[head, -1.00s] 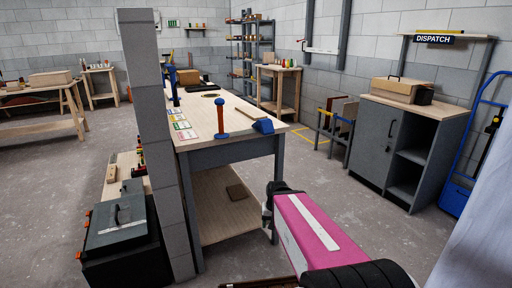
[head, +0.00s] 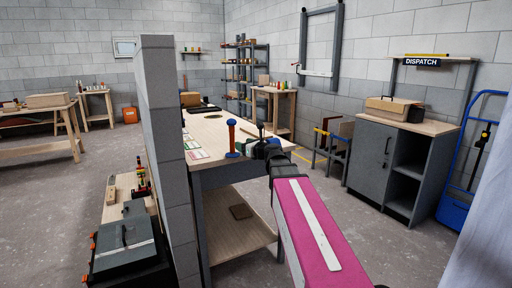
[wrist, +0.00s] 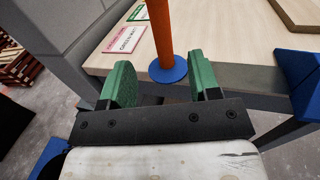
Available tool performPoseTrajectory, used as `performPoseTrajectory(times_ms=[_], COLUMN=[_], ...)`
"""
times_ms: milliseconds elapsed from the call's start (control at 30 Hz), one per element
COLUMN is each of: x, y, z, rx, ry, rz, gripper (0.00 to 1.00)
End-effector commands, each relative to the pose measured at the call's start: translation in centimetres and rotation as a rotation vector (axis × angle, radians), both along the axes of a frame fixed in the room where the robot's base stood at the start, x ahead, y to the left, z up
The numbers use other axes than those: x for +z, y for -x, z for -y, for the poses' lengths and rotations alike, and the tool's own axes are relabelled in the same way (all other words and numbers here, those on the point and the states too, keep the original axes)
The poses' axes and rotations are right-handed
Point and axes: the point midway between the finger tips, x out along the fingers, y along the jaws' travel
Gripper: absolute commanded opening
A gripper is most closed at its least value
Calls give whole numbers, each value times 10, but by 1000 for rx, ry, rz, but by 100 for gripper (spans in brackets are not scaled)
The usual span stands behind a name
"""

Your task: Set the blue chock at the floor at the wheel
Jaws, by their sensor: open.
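The blue chock (wrist: 301,76) is a wedge at the front edge of the workbench (wrist: 226,45), at the right of the wrist view. In the head view my gripper (head: 264,152) is at the bench's near corner and largely hides the chock. My gripper is open, its two green pads (wrist: 160,84) apart with nothing held between them. The chock lies to the right of the pads, apart from them. An orange post with a blue round base (wrist: 167,70) stands on the bench just beyond the pads. I cannot make out the wheel.
A grey block pillar (head: 168,150) stands close on the left, with a dark toolbox (head: 125,245) beside it. The dispatch cabinet (head: 372,160) and a blue hand truck (head: 455,212) are at the right.

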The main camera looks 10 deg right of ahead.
Motion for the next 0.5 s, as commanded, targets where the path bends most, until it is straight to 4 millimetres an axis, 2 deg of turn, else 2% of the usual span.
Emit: performPoseTrajectory(times_ms=[167,400,500], x=[5,4,4], y=[-11,-42,-48], z=[-5,-24,-29], rx=[-4,-3,-3], ry=[-32,-29,-28], rz=[-5,-5,-5], gripper=[56,56,56])
